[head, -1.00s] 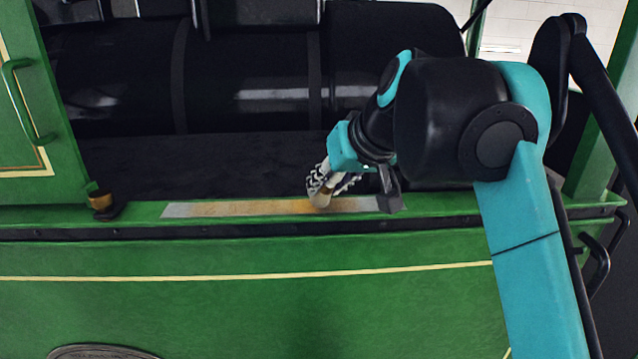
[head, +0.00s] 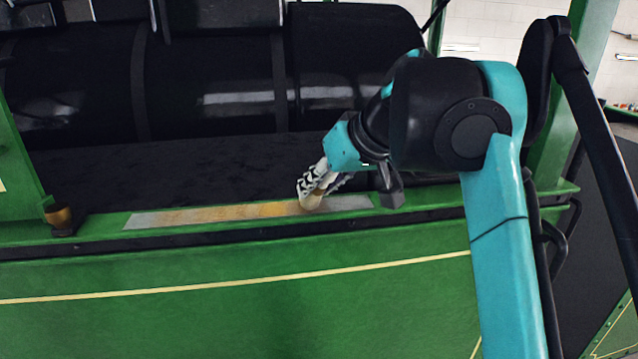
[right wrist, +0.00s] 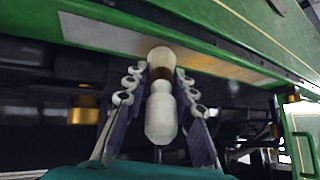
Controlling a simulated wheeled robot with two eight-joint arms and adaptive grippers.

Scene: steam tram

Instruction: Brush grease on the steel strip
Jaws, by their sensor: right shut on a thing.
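The steel strip (head: 350,202) lies flat along the green ledge. An amber grease film (head: 220,212) covers much of its left and middle length, and its right end looks bare grey. My right gripper (head: 313,186) is shut on a brush with a pale handle (right wrist: 161,117). In the head view the brush's tip (head: 311,202) is down at the strip, right of the strip's middle. It appears to touch it. In the right wrist view the strip (right wrist: 100,32) runs behind the brush, between the fingers (right wrist: 158,80). My left gripper is not in view.
A small brass cup (head: 62,217) stands on the ledge left of the strip. A green cab panel (head: 18,180) rises at the left. A dark boiler (head: 210,85) lies behind the ledge, and a green post (head: 570,105) stands at the right.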

